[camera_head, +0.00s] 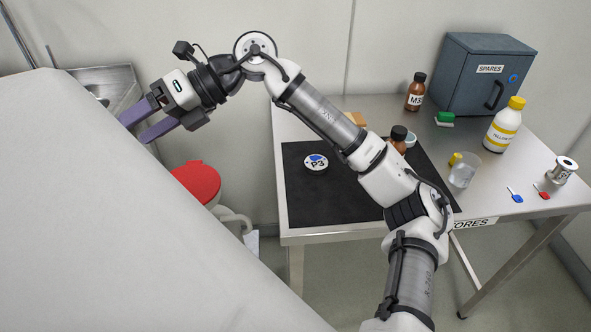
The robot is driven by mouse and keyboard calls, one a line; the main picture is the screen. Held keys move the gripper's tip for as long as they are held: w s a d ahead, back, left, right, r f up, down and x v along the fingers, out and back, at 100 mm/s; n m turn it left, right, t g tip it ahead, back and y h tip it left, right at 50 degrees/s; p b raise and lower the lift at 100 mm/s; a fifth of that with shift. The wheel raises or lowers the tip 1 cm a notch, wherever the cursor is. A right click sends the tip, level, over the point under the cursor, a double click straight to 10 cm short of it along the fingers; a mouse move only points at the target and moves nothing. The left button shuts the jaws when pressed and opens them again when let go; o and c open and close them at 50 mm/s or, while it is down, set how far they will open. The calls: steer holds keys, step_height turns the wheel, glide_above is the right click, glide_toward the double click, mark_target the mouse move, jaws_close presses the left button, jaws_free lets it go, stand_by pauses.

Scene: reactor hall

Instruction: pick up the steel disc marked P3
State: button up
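The disc marked P3 (316,166) lies flat on a black mat (300,205) on the steel table. Its top is white with a blue patch and the P3 label, and its rim is dark. My gripper (131,127) is at the upper left, well to the left of the table and apart from the disc.
A brown bottle (397,141) is partly behind my arm. A blue SPARES cabinet (468,84), brown bottle marked M3 (415,92), white yellow-capped bottle (504,128), clear beaker (463,173) and metal spool (562,171) stand right. A red-lidded bin (199,183) stands left of the table. The mat around the disc is clear.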

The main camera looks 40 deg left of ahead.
steer(key=w+f+m+t+h+b, duration=0.1)
steer(key=w+f+m+t, duration=0.2)
steer(key=w, duration=0.4)
steer(key=w+f+t, duration=0.4)
steer(key=w, duration=0.4)
steer(key=m+t+h, duration=0.4)
steer(key=t, duration=0.2)
glide_above(315, 161)
step_height(315, 161, down, 8)
steer(key=shift+s+r+b, duration=0.15)
steer(key=shift+r+b, duration=0.1)
steer(key=shift+b, duration=0.15)
steer(key=shift+w+f+p, duration=0.2)
steer(key=shift+f+p, duration=0.15)
steer(key=shift+f, duration=2.65)
steer(key=shift+c, duration=0.4)
steer(key=c, duration=1.2)
